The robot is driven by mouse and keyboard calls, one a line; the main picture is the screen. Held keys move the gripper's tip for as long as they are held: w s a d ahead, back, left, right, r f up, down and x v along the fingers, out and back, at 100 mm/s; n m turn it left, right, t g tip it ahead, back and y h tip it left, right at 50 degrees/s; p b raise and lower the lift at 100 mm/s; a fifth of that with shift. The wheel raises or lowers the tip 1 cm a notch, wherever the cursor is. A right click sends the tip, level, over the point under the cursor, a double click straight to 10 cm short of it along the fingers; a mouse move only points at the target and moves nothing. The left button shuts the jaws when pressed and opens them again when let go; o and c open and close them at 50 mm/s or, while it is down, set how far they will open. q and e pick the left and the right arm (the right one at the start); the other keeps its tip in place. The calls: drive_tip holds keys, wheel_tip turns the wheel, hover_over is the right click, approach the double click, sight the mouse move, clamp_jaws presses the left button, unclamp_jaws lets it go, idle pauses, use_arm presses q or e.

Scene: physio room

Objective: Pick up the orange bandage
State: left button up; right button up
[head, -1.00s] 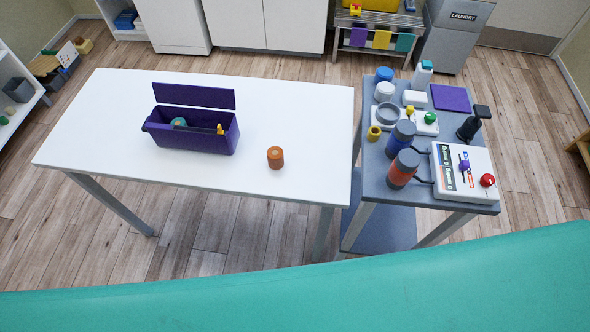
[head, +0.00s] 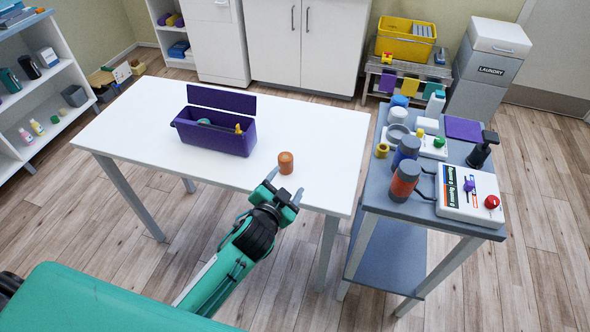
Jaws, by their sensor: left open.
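The orange bandage (head: 286,163) is a small upright roll near the front edge of the white table (head: 130,125), right of the purple box. My left gripper (head: 284,184) is open and empty at the table's front edge. Its fingers point toward the bandage, just in front of it. I cannot tell how high the fingers are above the table top. My right gripper does not show.
An open purple box (head: 215,138) with a few items inside stands left of the bandage. A grey cart (head: 371,190) on the right carries bottles (head: 404,180) and a white device (head: 468,194). A teal padded surface (head: 95,305) lies at the front left.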

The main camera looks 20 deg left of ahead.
use_arm(q)
drive_tip(key=w+d+r+m+t+h, duration=0.3)
drive_tip(key=w+d+r+m+h, duration=0.2)
drive_tip(key=d+r+m+h, duration=0.7)
drive_tip(key=d+r+m+g+h, duration=0.4)
drive_tip(key=d+m+g, duration=0.15)
drive_tip(key=m, duration=0.25)
drive_tip(key=m+g+y, duration=1.3)
drive_tip(key=m+y, duration=0.2)
drive_tip(key=y, duration=0.2)
hover_over(286, 156)
wheel_tip(286, 156, down, 6)
drive_tip(key=f, duration=0.1)
wheel_tip(286, 156, down, 8)
drive_tip(key=shift+w+d+r, duration=0.1)
drive_tip(key=shift+f+p, duration=0.5)
drive_tip(key=shift+p, duration=0.05)
drive_tip(key=f, duration=0.2)
drive_tip(key=f+p, duration=0.1)
drive_tip(key=f, duration=0.1)
drive_tip(key=shift+s+a+f, duration=0.1)
drive_tip(key=shift+s+a, duration=0.1)
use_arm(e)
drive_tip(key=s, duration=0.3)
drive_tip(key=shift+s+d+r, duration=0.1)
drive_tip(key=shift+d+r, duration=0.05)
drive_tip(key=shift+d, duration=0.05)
